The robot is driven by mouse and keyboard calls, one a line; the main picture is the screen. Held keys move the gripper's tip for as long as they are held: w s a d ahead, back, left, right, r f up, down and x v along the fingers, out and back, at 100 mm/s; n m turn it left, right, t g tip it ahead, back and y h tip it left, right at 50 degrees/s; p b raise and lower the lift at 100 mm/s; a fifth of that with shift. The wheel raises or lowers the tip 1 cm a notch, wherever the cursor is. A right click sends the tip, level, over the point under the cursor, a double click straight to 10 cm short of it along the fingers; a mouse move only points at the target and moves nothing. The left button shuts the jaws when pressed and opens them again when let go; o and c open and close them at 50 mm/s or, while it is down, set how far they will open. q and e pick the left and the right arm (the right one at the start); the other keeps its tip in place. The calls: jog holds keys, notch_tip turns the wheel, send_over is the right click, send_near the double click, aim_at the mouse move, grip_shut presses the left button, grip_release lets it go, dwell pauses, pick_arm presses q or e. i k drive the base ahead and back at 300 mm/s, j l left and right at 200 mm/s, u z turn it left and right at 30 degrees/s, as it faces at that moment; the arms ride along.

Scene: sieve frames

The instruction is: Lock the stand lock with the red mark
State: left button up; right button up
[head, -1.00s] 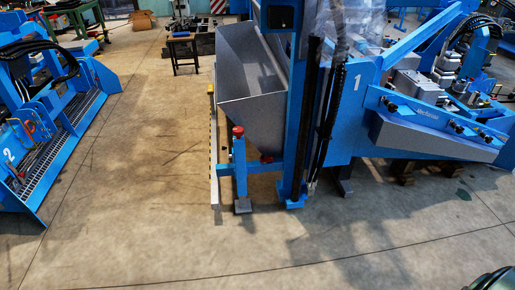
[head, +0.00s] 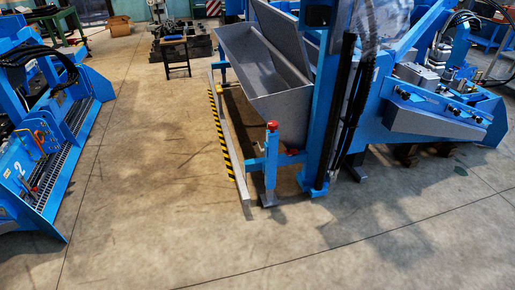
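A blue stand (head: 270,168) with a red knob (head: 272,126) on top is upright near the middle of the head view. Its grey foot (head: 268,200) is on the floor. A second, small red part (head: 293,152) shows on the blue frame just right of the stand, under the grey trough. I cannot tell which of these red parts is the lock's mark, or whether the lock is open or closed. Neither of my grippers is in view.
A grey trough (head: 268,106) is above and behind the stand. A long bar with yellow-black stripes (head: 222,138) runs left of it. Blue machine 2 (head: 45,165) is at the left. The concrete floor in front and the aisle between the machines are clear.

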aim_at(253, 143)
jog(key=i+j, duration=0.2)
jog(key=i, duration=0.25)
jog(key=i+j, duration=0.2)
jog(key=i, duration=0.3)
jog(key=i+j+z, duration=0.1)
jog(key=i, duration=0.35)
jog(key=i+j, duration=0.3)
jog(key=i, duration=0.15)
jog(key=i+j, duration=0.25)
jog(key=i, duration=0.2)
jog(key=i+j, duration=0.2)
jog(key=i, duration=0.25)
jog(key=z, duration=0.05)
